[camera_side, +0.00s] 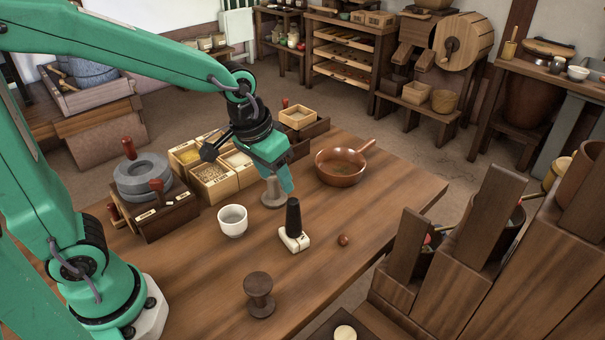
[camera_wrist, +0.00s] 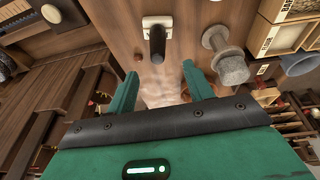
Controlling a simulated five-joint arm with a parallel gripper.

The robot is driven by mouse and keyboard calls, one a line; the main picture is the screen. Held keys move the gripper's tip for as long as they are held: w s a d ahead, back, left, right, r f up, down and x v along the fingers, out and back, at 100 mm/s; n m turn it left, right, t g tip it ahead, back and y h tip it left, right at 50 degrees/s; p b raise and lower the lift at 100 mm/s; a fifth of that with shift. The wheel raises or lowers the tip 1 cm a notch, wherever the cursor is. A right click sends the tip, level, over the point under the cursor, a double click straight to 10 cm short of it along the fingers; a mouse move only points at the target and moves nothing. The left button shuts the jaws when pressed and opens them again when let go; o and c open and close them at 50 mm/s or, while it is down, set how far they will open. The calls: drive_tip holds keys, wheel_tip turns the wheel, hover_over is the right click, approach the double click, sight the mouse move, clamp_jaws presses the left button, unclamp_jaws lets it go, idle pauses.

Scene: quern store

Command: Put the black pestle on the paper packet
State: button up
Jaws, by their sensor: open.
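The black pestle (camera_side: 293,216) stands upright on the small white paper packet (camera_side: 294,241), near the middle of the table. In the wrist view the pestle (camera_wrist: 157,44) points towards the camera, with the packet (camera_wrist: 150,21) under its base. My gripper (camera_side: 286,188) is open and empty, above the table just behind the pestle in the side view. In the wrist view the fingers (camera_wrist: 161,75) are apart, with nothing between them, and the pestle is beyond the tips. I see no contact between the fingers and the pestle.
A grey spool-shaped piece (camera_side: 272,194) stands close beside my fingers. A white cup (camera_side: 232,221) is left of the packet, a brown ball (camera_side: 343,239) right, a dark wooden spool (camera_side: 259,294) in front. A brown pan (camera_side: 341,167) and grain boxes (camera_side: 212,184) stand behind.

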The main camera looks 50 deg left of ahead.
drive_tip(key=s+a+r+t, duration=0.1)
drive_tip(key=s+a+r, duration=0.2)
drive_tip(key=s, duration=0.3)
drive_tip(key=s+a+r+t, duration=0.1)
drive_tip(key=s+a+r, duration=0.2)
drive_tip(key=s, duration=0.3)
drive_tip(key=shift+a+y, duration=0.15)
drive_tip(key=shift+y, duration=0.15)
